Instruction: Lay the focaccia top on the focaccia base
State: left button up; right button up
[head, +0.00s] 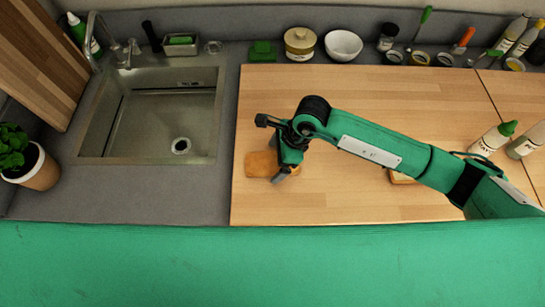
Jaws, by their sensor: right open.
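A golden-brown slab of focaccia (259,164) lies on the wooden board near its left edge. My right gripper (288,172) is over the right side of this slab, pointing down, with its jaws open. The gripper covers part of the slab, so I cannot tell whether it is one piece or two stacked, or whether the fingers touch it. Another bread-coloured piece (401,178) shows just below my right forearm, mostly hidden by it. I cannot tell which piece is top or base. My left gripper is not in view.
The wooden board (330,208) is mostly clear. A sink (150,120) is at left, with a potted plant (38,168) beyond it. Bottles (492,139) stand at right.

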aim_at(276, 159)
jog(key=shift+a+f, duration=0.1)
jog(key=shift+f, duration=0.1)
jog(key=c, duration=1.2)
jog(key=shift+o, duration=0.2)
jog(key=shift+r, duration=0.15)
notch_tip(276, 159, up, 20)
jog(key=b, duration=0.6)
